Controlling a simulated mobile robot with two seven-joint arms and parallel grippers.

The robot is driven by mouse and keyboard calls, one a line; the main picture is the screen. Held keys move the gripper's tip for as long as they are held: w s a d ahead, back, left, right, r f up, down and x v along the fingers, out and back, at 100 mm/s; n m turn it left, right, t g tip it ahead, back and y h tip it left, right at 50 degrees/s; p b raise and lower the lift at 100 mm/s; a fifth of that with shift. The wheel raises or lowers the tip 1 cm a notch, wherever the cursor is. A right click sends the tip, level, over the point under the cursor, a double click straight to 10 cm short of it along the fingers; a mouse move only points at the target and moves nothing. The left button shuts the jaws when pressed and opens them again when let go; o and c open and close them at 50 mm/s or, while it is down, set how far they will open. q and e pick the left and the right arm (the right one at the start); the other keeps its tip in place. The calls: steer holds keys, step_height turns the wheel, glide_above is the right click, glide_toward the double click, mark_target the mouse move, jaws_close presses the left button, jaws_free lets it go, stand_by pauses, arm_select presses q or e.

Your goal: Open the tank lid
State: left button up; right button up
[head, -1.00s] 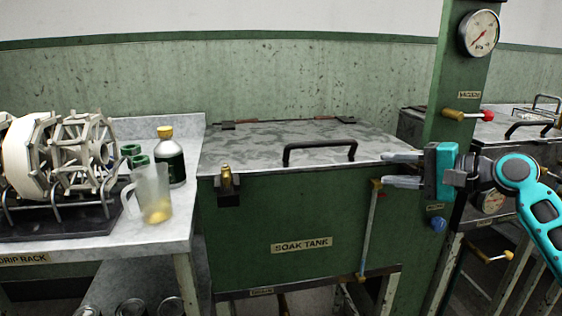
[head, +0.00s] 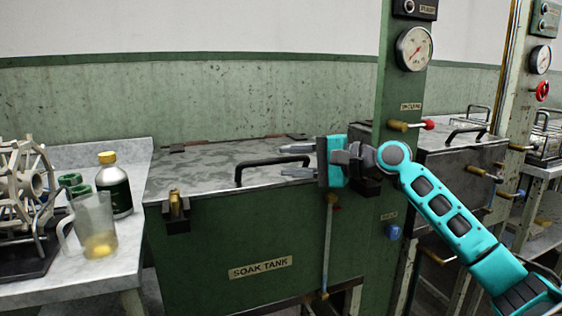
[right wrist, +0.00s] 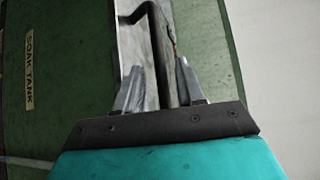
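The green soak tank (head: 225,235) stands in the middle of the head view. Its grey metal lid (head: 215,165) lies flat and closed on top. A black bar handle (head: 262,163) rises from the lid near its front edge. My right gripper (head: 296,160) is open just right of the handle, its fingers pointing left towards it. In the right wrist view, the handle (right wrist: 165,50) runs away between the two open fingertips (right wrist: 157,78); I cannot tell whether they touch it. My left gripper is not in view.
A bench (head: 125,240) at left holds a pitcher (head: 95,225), a capped bottle (head: 113,185) and a white reel (head: 25,185). A green post (head: 398,110) with a gauge (head: 414,48) stands right of the tank. A brass fitting (head: 175,200) sits on the tank's front.

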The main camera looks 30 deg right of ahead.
steer(key=shift+x, duration=1.45)
steer(key=shift+c, duration=0.3)
jaws_close()
